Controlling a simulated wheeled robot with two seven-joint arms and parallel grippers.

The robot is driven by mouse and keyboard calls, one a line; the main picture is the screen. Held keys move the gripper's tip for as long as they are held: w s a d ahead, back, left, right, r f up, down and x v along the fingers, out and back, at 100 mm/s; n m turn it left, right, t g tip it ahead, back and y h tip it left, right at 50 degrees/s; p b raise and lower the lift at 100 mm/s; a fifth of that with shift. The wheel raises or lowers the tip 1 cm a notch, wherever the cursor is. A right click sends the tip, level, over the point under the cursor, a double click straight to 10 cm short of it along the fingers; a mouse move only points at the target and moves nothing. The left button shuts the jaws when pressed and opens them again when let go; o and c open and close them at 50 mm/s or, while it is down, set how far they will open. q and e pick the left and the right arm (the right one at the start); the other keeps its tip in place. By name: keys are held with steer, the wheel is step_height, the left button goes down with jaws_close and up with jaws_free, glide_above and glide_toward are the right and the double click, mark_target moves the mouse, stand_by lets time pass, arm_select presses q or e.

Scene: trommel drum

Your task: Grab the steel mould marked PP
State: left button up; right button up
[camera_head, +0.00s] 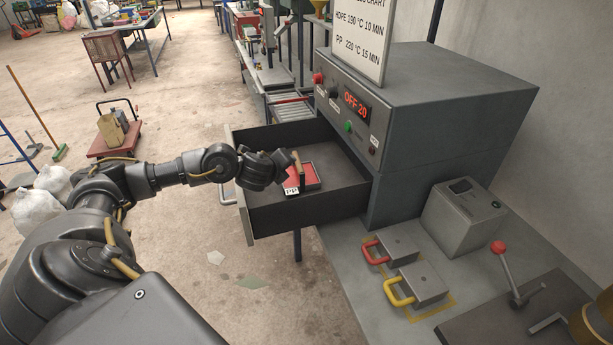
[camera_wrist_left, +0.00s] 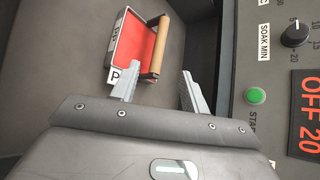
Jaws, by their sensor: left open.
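The steel mould (camera_head: 314,177) marked PP lies in the open drawer below the oven's control panel. My right gripper is not in view.
The open drawer (camera_head: 262,213) has walls around the mould. The grey oven (camera_head: 440,100) with an OFF 20 display stands right. Two steel blocks with a red handle (camera_head: 372,252) and a yellow handle (camera_head: 399,292) sit on the bench, near a grey box (camera_head: 464,220).

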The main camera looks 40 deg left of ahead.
mark_target(297, 164)
arm_select(q)
steer(key=x, duration=0.4)
steer(key=shift+w+a+f, duration=0.15)
steer(key=shift+w, duration=0.1)
steer(key=shift+x, duration=1.2)
steer(key=p+x, duration=0.1)
steer(key=x, duration=0.3)
steer(key=shift+w+f, duration=0.15)
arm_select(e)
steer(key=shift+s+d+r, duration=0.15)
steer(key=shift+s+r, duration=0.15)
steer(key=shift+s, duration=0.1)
arm_select(q)
steer(key=shift+c, duration=0.2)
